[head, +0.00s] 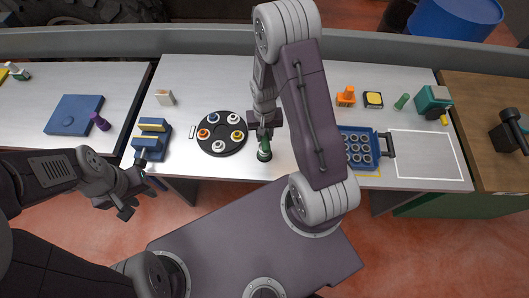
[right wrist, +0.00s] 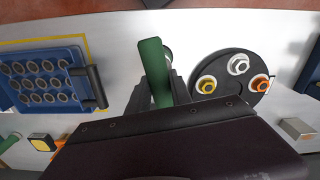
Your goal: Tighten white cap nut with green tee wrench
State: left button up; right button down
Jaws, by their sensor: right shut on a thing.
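The green tee wrench (head: 264,152) is held in my right gripper (head: 264,130), just right of the black disc. In the right wrist view the wrench (right wrist: 155,72) stands between the fingers, its green bar toward the camera. The black round disc (head: 222,149) carries several coloured cap nuts on pale seats. The white cap nut (head: 218,146) is at the disc's near edge; it also shows in the right wrist view (right wrist: 238,64), between a yellow and an orange nut. The wrench is apart from it. My left gripper (head: 130,205) is open and empty, in front of the table's left part.
A blue tray (head: 375,160) of several round sockets lies to the right of my right arm. A blue and yellow block (head: 152,127) stands left of the disc. A teal machine (head: 432,102) and an orange item (head: 346,97) are at the back right.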

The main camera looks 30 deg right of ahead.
jog(key=shift+r+p, duration=0.5)
jog(key=shift+r+p, duration=1.2)
jog(key=shift+r, duration=0.3)
notch_tip(320, 180, up, 4)
jog(key=p, duration=0.3)
jog(key=shift+p, duration=0.3)
